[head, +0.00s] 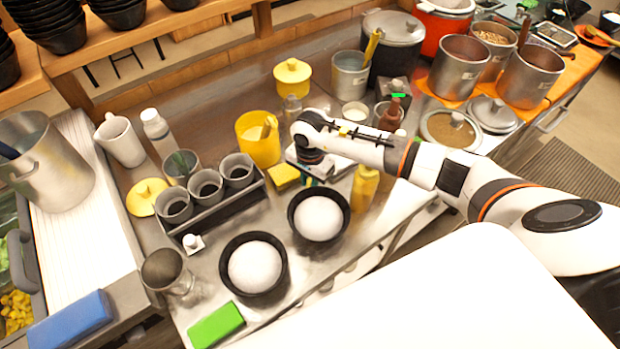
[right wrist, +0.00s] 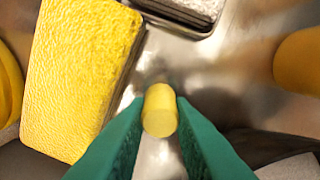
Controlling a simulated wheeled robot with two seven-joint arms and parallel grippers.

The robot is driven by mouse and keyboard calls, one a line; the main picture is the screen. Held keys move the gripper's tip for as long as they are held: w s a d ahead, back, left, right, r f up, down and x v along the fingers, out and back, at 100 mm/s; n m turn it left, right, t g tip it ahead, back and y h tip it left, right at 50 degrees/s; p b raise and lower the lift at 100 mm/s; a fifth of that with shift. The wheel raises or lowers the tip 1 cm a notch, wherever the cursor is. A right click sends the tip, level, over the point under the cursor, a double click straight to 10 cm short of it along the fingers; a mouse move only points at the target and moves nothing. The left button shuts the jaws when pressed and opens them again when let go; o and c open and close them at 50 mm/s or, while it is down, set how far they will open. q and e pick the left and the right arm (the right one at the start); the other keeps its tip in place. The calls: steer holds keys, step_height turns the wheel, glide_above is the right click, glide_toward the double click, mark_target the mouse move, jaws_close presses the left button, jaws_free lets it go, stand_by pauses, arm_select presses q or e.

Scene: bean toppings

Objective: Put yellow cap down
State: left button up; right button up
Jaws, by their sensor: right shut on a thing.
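In the right wrist view, the green fingers of my right gripper (right wrist: 160,112) are shut on the yellow cap (right wrist: 160,112), a small yellow cylinder. Metal surface shows behind and around it; I cannot tell whether the cap touches the counter. In the head view my right gripper (head: 309,179) points down over the counter, between the yellow sponge (head: 284,177) and a yellow bottle (head: 363,187). The cap cannot be made out there. The sponge is close by on the left in the right wrist view (right wrist: 80,70). My left gripper is not in view.
Two black bowls with white contents (head: 289,216) (head: 224,266) stand in front of the gripper. A yellow container (head: 247,150) is behind the sponge. A rack of grey cups (head: 215,208) is at left. A green block (head: 216,325) lies at the counter's front.

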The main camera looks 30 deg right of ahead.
mark_target(310, 180)
steer(key=shift+f, duration=0.15)
steer(key=shift+o, duration=1.3)
steer(key=o, duration=0.4)
steer(key=shift+o, duration=0.2)
steer(key=shift+r, duration=0.3)
step_height(310, 180, up, 12)
steer(key=b, duration=0.2)
steer(key=shift+b, duration=0.35)
steer(key=shift+f, duration=0.15)
